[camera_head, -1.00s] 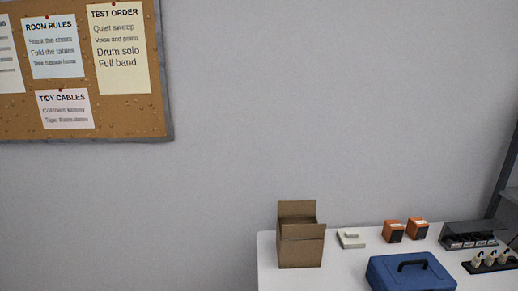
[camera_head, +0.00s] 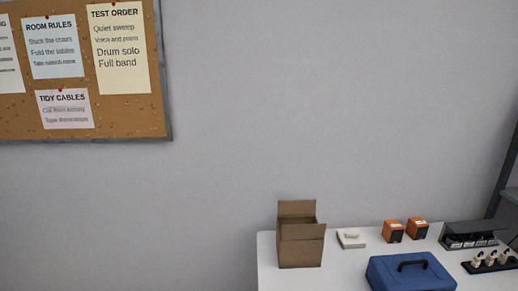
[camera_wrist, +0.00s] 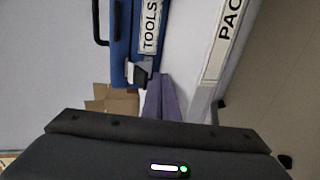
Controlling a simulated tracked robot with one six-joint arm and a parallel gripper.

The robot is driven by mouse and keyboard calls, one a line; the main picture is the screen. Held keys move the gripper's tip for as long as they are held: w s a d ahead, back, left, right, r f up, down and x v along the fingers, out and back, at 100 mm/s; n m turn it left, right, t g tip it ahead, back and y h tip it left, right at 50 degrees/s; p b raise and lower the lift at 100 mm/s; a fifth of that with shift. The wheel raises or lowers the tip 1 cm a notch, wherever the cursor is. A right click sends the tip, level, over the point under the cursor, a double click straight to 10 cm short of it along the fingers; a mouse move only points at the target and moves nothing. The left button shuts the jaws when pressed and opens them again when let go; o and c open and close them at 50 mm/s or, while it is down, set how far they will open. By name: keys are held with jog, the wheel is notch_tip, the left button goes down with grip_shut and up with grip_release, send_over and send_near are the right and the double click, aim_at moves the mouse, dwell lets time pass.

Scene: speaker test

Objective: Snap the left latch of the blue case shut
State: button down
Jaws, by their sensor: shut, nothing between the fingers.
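The blue case (camera_head: 412,274) lies closed on the white table, its dark handle on top, in the head view; its front is cut off there. In the wrist view the blue case (camera_wrist: 121,45) stands sideways in the picture, with a TOOLS label on its front. The left latch (camera_wrist: 139,73), grey and dark, is at the lower end of that front and appears to stick out from it. My gripper (camera_wrist: 161,80) is shut and empty, its purplish fingers just below and right of the latch; whether they touch it I cannot tell. The head view does not show my gripper.
An open cardboard box (camera_head: 301,248) stands left of the case. Behind are a pale small object (camera_head: 351,239), two orange boxes (camera_head: 393,231) and a grey rack (camera_head: 472,235). A black tray (camera_head: 490,263) lies right. In the wrist view a lettered strip (camera_wrist: 222,45) runs right of the case.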

jog(key=shift+w+r, duration=0.2)
jog(key=shift+w, duration=0.4)
jog(key=shift+w+r, duration=0.2)
jog(key=shift+w, duration=0.35)
dwell(0.5)
jog(key=shift+s, duration=0.15)
dwell(0.4)
jog(key=s, duration=0.6)
jog(key=shift+s, duration=0.4)
dwell(0.3)
